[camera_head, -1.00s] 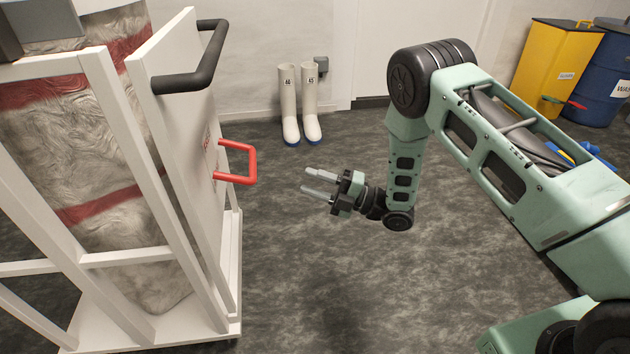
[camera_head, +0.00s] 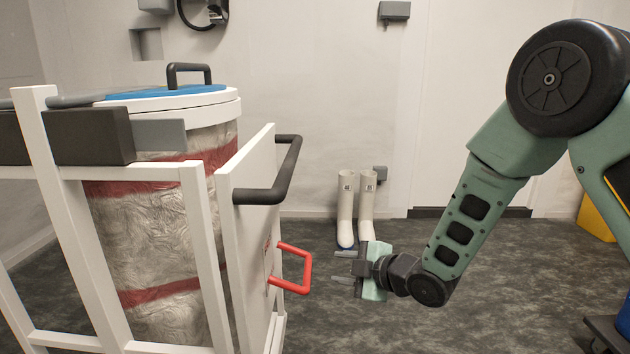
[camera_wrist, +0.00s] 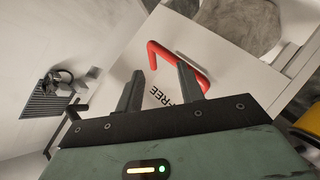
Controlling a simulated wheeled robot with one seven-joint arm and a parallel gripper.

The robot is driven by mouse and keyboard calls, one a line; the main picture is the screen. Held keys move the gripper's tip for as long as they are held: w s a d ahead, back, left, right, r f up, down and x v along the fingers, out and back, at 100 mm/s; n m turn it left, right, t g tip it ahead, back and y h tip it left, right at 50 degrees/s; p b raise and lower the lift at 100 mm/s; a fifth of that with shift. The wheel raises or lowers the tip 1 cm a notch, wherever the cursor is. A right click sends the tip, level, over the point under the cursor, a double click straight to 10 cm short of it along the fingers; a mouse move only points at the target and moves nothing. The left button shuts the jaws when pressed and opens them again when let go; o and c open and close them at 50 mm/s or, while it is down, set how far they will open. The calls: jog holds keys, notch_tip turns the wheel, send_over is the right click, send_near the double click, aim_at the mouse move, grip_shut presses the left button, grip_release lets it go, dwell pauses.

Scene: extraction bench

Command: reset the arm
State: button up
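My gripper (camera_head: 343,267) is at the end of my green arm, in front of the white cart's panel. In the head view it is just right of a red handle (camera_head: 308,272), with a small gap in the picture. In the wrist view, the two fingers of my gripper (camera_wrist: 161,78) stand apart with nothing between them, so it is open and empty. The red handle (camera_wrist: 172,57) shows beyond the fingertips on a white panel with partly hidden black lettering. The fingers overlap the handle in that view; I see no grip on it.
A white-framed cart (camera_head: 205,245) holds a wrapped drum with a blue lid (camera_head: 170,92). A black handle (camera_head: 285,170) sticks out from its panel above the red one. White boots (camera_head: 346,210) stand by the wall. The grey floor (camera_head: 480,260) is open around the gripper.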

jog(key=s+d+r+m+g+h, duration=0.3)
jog(key=s+m, duration=0.1)
jog(key=s, duration=0.8)
jog(key=s+d+r+m+g+h, duration=0.2)
jog(key=s+m+g+h, duration=0.15)
jog(key=s, duration=0.85)
jog(key=s+d+r+m+g+h, duration=0.25)
jog(key=s+m, duration=0.25)
jog(key=s, duration=0.7)
notch_tip(320, 180, up, 38)
jog(key=p, duration=3.7)
jog(key=shift+w+p, duration=0.25)
jog(key=shift+p, duration=0.05)
jog(key=shift+d+f, duration=0.1)
jog(key=shift+c, duration=0.2)
